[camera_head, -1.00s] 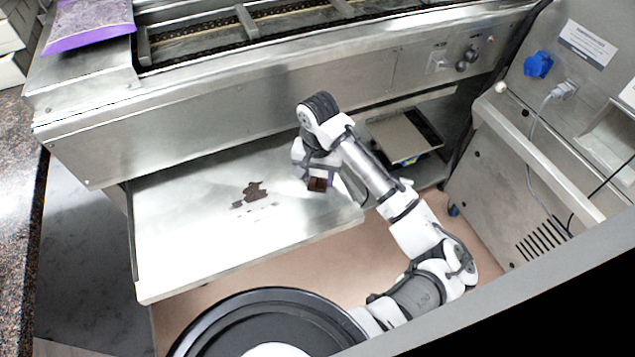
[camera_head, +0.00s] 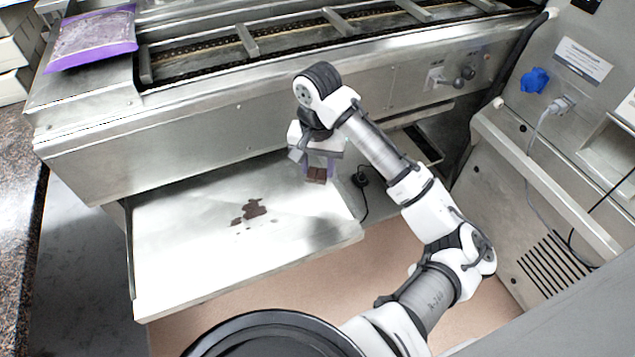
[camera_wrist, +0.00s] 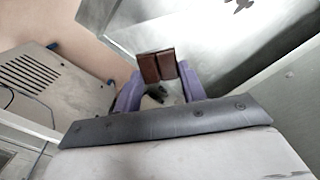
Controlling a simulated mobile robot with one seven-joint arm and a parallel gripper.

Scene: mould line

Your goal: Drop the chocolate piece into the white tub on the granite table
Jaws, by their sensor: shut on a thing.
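My gripper (camera_head: 317,172) is shut on a small brown chocolate piece (camera_head: 316,175), held above the right part of the steel shelf. In the wrist view the chocolate piece (camera_wrist: 157,66) shows as two joined brown blocks between the purple fingers of my gripper (camera_wrist: 158,85). A speckled granite table (camera_head: 14,200) shows only as a strip at the left edge of the head view. No white tub shows in any view.
The steel shelf (camera_head: 180,260) carries a dark chocolate smear (camera_head: 250,211). A conveyor machine (camera_head: 200,130) stands behind it, with a purple bag (camera_head: 92,38) on its left end. A steel cabinet (camera_head: 540,190) stands to the right. Tan floor lies in front.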

